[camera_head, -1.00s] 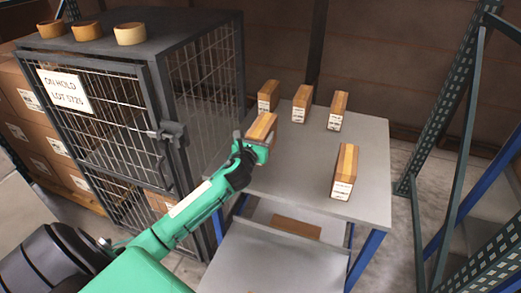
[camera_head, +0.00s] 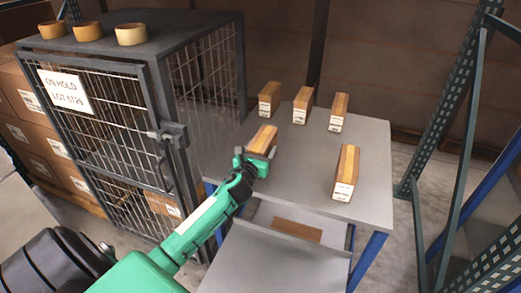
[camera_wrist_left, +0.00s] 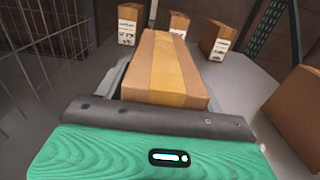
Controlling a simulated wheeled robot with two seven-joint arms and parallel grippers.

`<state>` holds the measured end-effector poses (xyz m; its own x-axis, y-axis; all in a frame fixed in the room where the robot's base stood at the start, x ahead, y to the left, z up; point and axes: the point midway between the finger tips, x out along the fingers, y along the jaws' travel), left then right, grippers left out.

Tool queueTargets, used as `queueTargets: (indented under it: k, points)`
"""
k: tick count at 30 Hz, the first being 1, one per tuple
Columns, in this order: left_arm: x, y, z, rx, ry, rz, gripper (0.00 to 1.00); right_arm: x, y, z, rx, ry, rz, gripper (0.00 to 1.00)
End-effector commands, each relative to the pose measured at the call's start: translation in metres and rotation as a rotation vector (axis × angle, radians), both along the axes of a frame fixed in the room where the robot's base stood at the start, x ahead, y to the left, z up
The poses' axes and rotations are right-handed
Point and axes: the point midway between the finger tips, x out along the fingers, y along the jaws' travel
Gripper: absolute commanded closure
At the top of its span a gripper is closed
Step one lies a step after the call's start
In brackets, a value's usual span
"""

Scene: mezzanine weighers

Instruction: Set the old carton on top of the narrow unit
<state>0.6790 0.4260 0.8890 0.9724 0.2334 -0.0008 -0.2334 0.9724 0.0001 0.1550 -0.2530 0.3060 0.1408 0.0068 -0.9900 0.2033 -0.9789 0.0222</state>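A tan carton with a lighter stripe along its top (camera_head: 262,139) is at my left gripper (camera_head: 257,158), over the near left part of the grey-topped table (camera_head: 300,172). In the left wrist view the carton (camera_wrist_left: 165,72) lies lengthwise in front of the palm, with a finger along its left side. The gripper appears shut on its near end; the right finger is mostly hidden. I cannot tell whether the carton touches the tabletop. No readable mark tells which unit is the narrow one. My right gripper is not in view.
Several similar labelled cartons stand on the table, including one at the back (camera_head: 302,104) and one at front right (camera_head: 346,172). A wire cage (camera_head: 150,50) with rolls on top stands left. A rack upright (camera_head: 440,120) stands right. The table's middle is clear.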

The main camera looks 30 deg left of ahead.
Motion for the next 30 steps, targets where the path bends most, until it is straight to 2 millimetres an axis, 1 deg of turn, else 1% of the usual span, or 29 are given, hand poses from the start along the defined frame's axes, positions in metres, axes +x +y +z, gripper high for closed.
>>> queueTargets:
  k: [8, 11, 14, 17, 24, 30]
  points:
    - [0.0, 0.0, 0.001, 0.0, 0.0, 0.0, 0.24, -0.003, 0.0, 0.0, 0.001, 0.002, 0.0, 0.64]
    - [0.0, 0.0, 0.004, 0.0, -0.001, 0.0, 0.24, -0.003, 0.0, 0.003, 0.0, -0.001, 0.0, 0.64]
    - [-0.008, -0.002, 0.002, 0.002, 0.001, -0.001, 0.24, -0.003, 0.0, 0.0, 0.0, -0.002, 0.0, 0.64]
    - [-0.021, -0.005, 0.001, 0.001, 0.002, 0.0, 0.24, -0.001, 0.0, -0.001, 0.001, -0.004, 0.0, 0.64]
    - [-0.065, -0.016, 0.001, 0.001, 0.002, -0.002, 0.24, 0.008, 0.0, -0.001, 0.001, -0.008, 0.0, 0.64]
    - [-0.096, -0.023, 0.001, 0.0, 0.002, -0.001, 0.24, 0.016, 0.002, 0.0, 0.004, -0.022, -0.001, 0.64]
